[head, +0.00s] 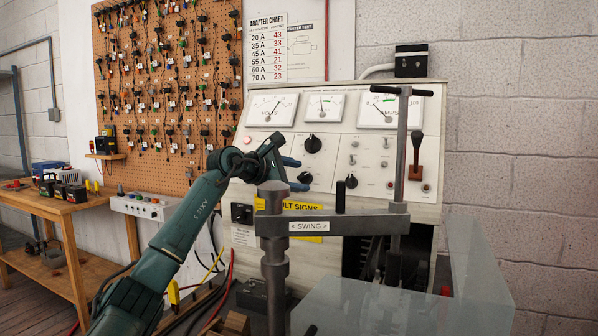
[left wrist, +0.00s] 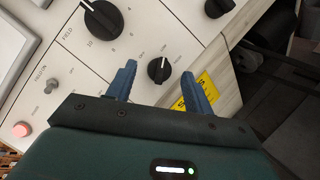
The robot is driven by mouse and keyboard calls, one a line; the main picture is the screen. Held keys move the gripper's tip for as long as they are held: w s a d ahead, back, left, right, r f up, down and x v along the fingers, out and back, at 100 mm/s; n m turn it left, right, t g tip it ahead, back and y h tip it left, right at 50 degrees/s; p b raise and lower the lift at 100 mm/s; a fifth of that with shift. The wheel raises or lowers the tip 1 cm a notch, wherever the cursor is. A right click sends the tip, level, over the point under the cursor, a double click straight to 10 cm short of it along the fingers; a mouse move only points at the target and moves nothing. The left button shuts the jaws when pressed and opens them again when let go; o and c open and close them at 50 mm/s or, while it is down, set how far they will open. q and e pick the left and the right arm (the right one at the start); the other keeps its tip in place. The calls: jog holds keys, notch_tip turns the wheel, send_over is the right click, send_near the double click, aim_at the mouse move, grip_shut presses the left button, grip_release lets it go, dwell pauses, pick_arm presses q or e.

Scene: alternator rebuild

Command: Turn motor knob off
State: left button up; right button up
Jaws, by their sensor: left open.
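The motor knob looks to be the small black knob (left wrist: 158,70) with a white pointer line, on the pale panel in the left wrist view. Its pointer aims up the picture; the small lettering around it is too blurred to read surely. In the head view the knob (head: 305,177) sits low on the test bench panel, just right of my left gripper (head: 294,174). My left gripper is open. In the left wrist view its two blue fingers stand on either side of the knob, with gaps visible. I cannot tell how close the fingertips are to the panel. My right gripper is not in view.
The larger FIELD knob (head: 312,144) is above, and another black knob (head: 351,181) is to the right. The metal swing arm (head: 330,222) and its post stand in front of the panel, close below my left gripper. A clear guard (head: 385,305) is at lower right.

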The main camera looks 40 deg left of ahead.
pick_arm(q)
jog(key=shift+w+f, duration=0.15)
jog(key=shift+w, duration=0.4)
jog(key=c, duration=1)
jog(key=shift+o, duration=0.2)
